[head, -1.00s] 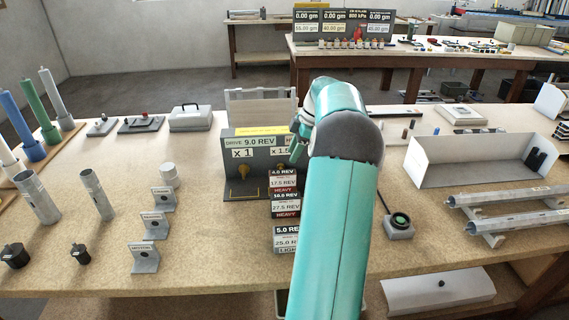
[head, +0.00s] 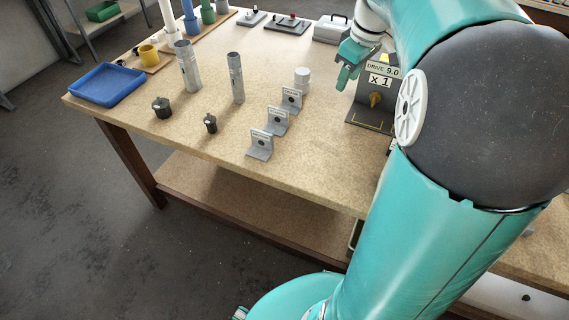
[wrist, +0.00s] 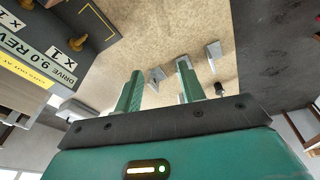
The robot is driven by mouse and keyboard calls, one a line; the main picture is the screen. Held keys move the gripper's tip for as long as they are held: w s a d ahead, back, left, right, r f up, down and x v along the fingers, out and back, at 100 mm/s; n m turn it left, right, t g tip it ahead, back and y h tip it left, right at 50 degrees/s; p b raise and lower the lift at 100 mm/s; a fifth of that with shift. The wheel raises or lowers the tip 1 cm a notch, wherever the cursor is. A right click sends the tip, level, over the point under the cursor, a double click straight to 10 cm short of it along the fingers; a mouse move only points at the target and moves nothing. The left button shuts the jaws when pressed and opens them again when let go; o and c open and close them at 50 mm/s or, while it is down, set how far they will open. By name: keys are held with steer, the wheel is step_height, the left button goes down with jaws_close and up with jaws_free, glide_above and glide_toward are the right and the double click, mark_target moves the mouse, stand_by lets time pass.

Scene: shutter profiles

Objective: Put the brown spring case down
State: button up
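I cannot make out a brown spring case in either current view. My gripper (head: 350,66) hangs above the back part of the workbench, just left of the grey drive box (head: 373,103). In the wrist view my gripper (wrist: 158,75) has its two green fingers well apart, with nothing held between them. Two grey metal tubes, a wider one (head: 188,66) and a slimmer one (head: 236,78), stand upright on the bench, left of my gripper. Small grey brackets (head: 277,121) with labels stand in a slanting row in front of it.
A blue tray (head: 107,86) lies at the bench's left end. Two black knobbed parts (head: 162,107) (head: 210,123) stand near the front edge. A white cylinder (head: 302,78) stands behind the brackets. The bench top (head: 210,135) is clear between these. My arm covers the right side.

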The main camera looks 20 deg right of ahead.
steer(key=s+a+f+m+t, duration=0.1)
steer(key=s+a+m, duration=0.1)
steer(key=s+a, duration=0.6)
steer(key=s+a+f+m+t, duration=0.2)
steer(key=s+a, duration=0.6)
steer(key=a, duration=0.7)
steer(key=shift+a+m, duration=0.2)
steer(key=shift+m, duration=0.2)
